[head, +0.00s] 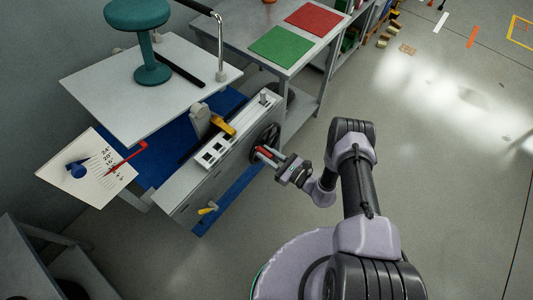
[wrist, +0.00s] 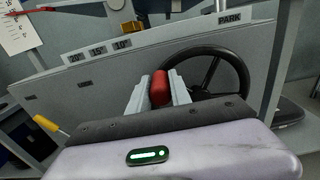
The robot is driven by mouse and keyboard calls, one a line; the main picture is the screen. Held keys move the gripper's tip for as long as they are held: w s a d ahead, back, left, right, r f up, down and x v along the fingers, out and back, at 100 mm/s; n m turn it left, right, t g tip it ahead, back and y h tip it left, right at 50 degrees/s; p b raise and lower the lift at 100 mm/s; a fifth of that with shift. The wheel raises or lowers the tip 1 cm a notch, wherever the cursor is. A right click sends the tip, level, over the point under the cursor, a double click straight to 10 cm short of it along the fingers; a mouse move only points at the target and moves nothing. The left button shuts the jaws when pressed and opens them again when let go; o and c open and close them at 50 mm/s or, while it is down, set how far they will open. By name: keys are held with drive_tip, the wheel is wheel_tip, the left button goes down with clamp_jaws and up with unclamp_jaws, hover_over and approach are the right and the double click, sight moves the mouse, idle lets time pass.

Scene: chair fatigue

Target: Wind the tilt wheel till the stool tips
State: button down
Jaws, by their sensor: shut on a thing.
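The black tilt wheel (wrist: 238,75) stands on the side of a grey machine housing. Its red handle (wrist: 160,88) is between the two fingers of my gripper (wrist: 159,92), which is shut on it. In the head view my gripper (head: 268,155) reaches the wheel (head: 262,138) from the right. The teal stool (head: 145,40) stands upright on a pale platform (head: 95,75) that looks about level. A scale board (head: 85,190) with a red pointer (head: 128,160) and printed angles is at the left.
A yellow lever (head: 208,209) sticks out low on the housing, and a yellow slider part (head: 222,127) sits on top. A bench with green (head: 283,48) and red (head: 313,19) mats stands behind. The floor at the right is open.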

idle(0.5)
drive_tip(key=shift+w+d+r+m+b, duration=0.15)
drive_tip(key=shift+w+d+m+b, duration=0.15)
drive_tip(key=shift+m+b, duration=0.2)
drive_tip(key=shift+w+d+r+m, duration=0.25)
drive_tip(key=shift+r+m, duration=0.2)
drive_tip(key=shift+m, duration=0.25)
drive_tip(key=c, duration=1.2)
unclamp_jaws()
drive_tip(key=p+v, duration=0.2)
drive_tip(key=v, duration=1.5)
drive_tip(key=shift+s+d+p, duration=0.1)
drive_tip(key=shift+d+p, duration=0.05)
drive_tip(key=shift+p, duration=0.15)
